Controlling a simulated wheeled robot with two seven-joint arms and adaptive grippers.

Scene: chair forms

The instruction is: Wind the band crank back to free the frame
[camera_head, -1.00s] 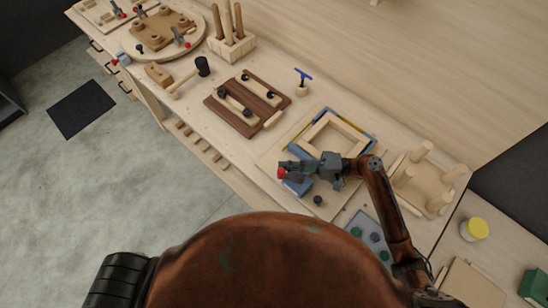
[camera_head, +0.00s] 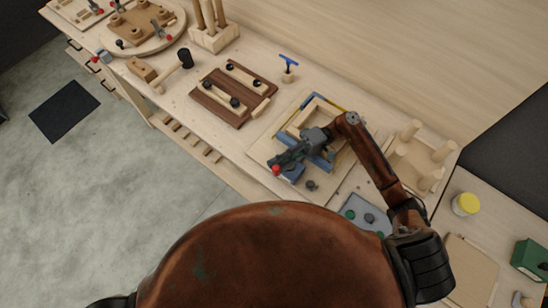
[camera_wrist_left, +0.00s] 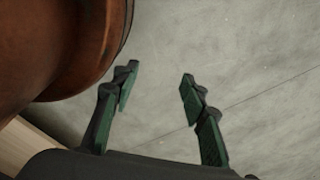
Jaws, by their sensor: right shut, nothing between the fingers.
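The pale wooden frame (camera_head: 297,123) lies on a light board (camera_head: 262,146) on the bench, with blue and yellow strips at its far edge. A blue block (camera_head: 293,175) sits at the frame's near side, with a red knob (camera_head: 277,170) by it, which I take to be the crank's handle. My right gripper (camera_head: 284,161) is shut and empty, pointing down-left just above the knob and block. Whether it touches the knob I cannot tell. The gripper and arm hide part of the frame and the crank. My left gripper (camera_wrist_left: 158,85) is open and empty over the grey floor.
A dark brown board with pale bars (camera_head: 234,92) lies left of the frame, and a blue-handled tool (camera_head: 288,66) stands behind. A pegged wooden stand (camera_head: 420,158) is close on the right. A grey panel with buttons (camera_head: 364,214) and a dark knob (camera_head: 311,185) lie in front.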

